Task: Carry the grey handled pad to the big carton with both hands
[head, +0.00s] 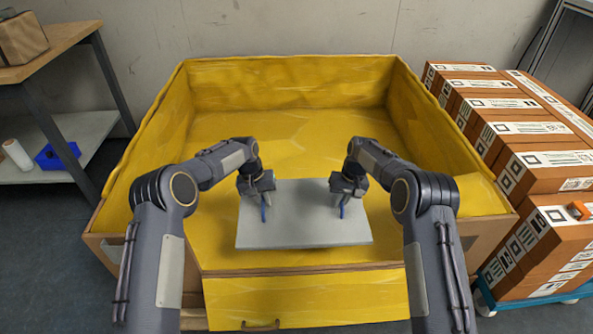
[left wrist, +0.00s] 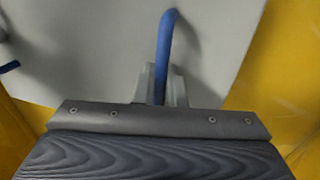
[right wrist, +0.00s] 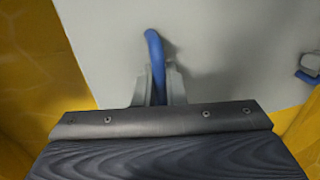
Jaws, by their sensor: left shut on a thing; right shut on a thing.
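The grey pad (head: 302,232) is a flat light-grey board with two blue handles. In the head view it is over the floor of the big carton (head: 290,78), inside its yellow-lined walls. I cannot tell whether it touches the carton floor. My left gripper (head: 264,204) is shut on the left blue handle, which shows between the fingers in the left wrist view (left wrist: 165,50). My right gripper (head: 343,203) is shut on the right blue handle, seen in the right wrist view (right wrist: 155,55). The pad looks roughly level.
The carton's yellow front flap (head: 310,297) hangs down towards me. Stacked brown labelled boxes (head: 545,165) stand on a blue cart (head: 490,302) at the right. A shelf (head: 75,38) with a blue bin (head: 57,155) is at the left. A wall is behind.

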